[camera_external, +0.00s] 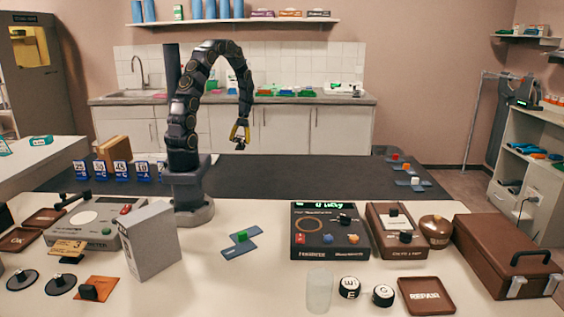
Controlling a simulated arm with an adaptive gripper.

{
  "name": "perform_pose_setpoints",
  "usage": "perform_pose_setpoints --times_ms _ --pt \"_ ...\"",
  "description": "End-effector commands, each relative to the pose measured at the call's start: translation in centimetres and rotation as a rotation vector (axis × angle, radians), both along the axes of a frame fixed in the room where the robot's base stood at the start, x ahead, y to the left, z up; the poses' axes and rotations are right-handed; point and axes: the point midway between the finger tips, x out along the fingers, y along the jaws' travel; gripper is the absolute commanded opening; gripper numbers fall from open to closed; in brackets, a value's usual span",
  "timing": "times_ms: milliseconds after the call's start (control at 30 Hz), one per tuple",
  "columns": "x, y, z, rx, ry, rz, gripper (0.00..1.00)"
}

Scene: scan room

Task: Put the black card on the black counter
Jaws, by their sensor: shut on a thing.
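My gripper (239,141), with yellow-edged fingers, hangs from the arched arm over the far side of the black counter. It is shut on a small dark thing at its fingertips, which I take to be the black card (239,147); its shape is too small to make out. The black counter (300,180) is the long dark surface behind the white table. Its middle is bare. The held thing appears above the counter, apart from it, though the exact height is hard to tell.
Blue number cards (122,171) stand at the counter's left, by a brown box (118,146). Several blue pieces with small blocks (412,182) lie at its right end. On the white table (240,290) are a grey box (152,241), a dark device (329,250) and a brown case (500,243).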

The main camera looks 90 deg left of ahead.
Motion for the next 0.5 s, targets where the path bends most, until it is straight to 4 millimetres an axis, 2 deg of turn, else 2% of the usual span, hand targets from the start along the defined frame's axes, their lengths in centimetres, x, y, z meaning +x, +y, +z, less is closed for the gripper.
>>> perform_pose_setpoints --times_ms 200,500 --pt "1.3 3.9 -1.9 0.002 -0.001 0.000 0.23" --pt "2.8 8.4 -4.6 0.001 0.000 0.000 0.23"
